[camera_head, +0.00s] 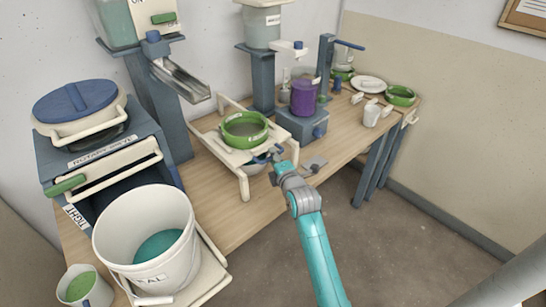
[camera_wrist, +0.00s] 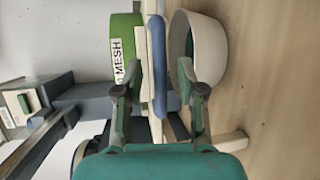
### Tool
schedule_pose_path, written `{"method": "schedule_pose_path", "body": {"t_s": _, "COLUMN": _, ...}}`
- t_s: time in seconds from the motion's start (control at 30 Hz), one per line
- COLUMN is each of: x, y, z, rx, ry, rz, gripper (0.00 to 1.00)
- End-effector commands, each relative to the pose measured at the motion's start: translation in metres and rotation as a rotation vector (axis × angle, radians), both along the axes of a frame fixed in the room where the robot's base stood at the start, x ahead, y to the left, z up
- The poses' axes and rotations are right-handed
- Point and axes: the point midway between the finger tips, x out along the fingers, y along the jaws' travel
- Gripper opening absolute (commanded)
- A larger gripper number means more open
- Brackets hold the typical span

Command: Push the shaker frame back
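The shaker frame (camera_head: 232,155) is a cream stand on legs at the table's front edge, with a green sieve (camera_head: 245,130) on top. In the wrist view the sieve (camera_wrist: 124,48) carries a "MESH" label. The frame's cream edge (camera_wrist: 147,100) and a blue bar (camera_wrist: 158,65) stand between my fingers. My gripper (camera_head: 272,154) is at the frame's front right. Its fingers (camera_wrist: 159,68) are apart, one on each side of the edge and bar, with a visible gap to the bar on the right. Contact on the left side is unclear.
A pale bowl (camera_wrist: 208,55) sits under the frame. A blue stand with a purple container (camera_head: 304,97) is to the right, a metal chute (camera_head: 182,78) behind left. A white bucket (camera_head: 150,245) is front left. A white mug (camera_head: 371,115) and green sieve (camera_head: 401,95) are farther right.

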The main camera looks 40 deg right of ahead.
Motion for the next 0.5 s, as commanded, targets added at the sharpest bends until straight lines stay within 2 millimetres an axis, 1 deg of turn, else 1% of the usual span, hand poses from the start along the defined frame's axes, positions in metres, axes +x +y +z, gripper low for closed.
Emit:
{"method": "schedule_pose_path", "body": {"t_s": 0.03, "x": 0.005, "y": -0.0018, "z": -0.001, "rx": 0.0, "ry": 0.001, "rz": 0.0, "gripper": 0.39}}
{"method": "schedule_pose_path", "body": {"t_s": 0.17, "x": 0.012, "y": -0.0044, "z": -0.0027, "rx": 0.0, "ry": 0.001, "rz": 0.0, "gripper": 0.39}}
{"method": "schedule_pose_path", "body": {"t_s": 0.47, "x": 0.0138, "y": -0.0051, "z": -0.003, "rx": 0.0, "ry": 0.001, "rz": 0.0, "gripper": 0.39}}
{"method": "schedule_pose_path", "body": {"t_s": 0.5, "x": 0.0138, "y": -0.0051, "z": -0.003, "rx": 0.0, "ry": 0.001, "rz": 0.0, "gripper": 0.34}}
